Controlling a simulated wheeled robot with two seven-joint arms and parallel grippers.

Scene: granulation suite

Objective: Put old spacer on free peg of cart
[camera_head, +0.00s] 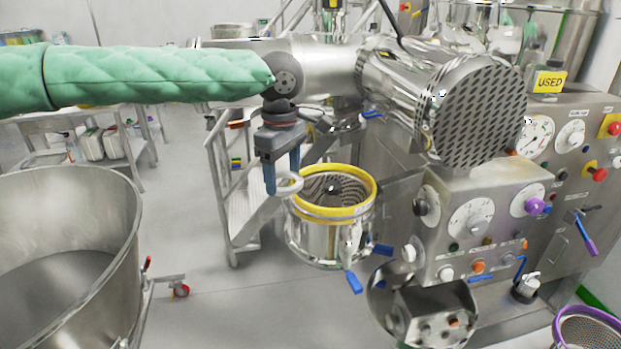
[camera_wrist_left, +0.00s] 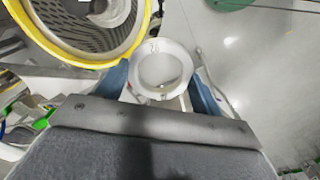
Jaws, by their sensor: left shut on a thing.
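My left gripper (camera_head: 281,182) is shut on a white ring-shaped spacer (camera_head: 287,192), held in the air just left of a yellow-rimmed metal mill housing. In the left wrist view the gripper's blue fingers (camera_wrist_left: 160,76) grip the spacer (camera_wrist_left: 160,46) from both sides, and its open centre shows. I cannot tell from its look whether it is the old one. I cannot make out any peg, or surely tell the cart, in these views. My right gripper is not in view.
The yellow-rimmed housing (camera_head: 331,215) is close to the spacer; its yellow rim (camera_wrist_left: 133,38) also shows in the left wrist view. A control panel (camera_head: 470,215) stands right, a large steel bowl (camera_head: 120,255) left. Steps (camera_head: 240,190) stand behind; floor between is open.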

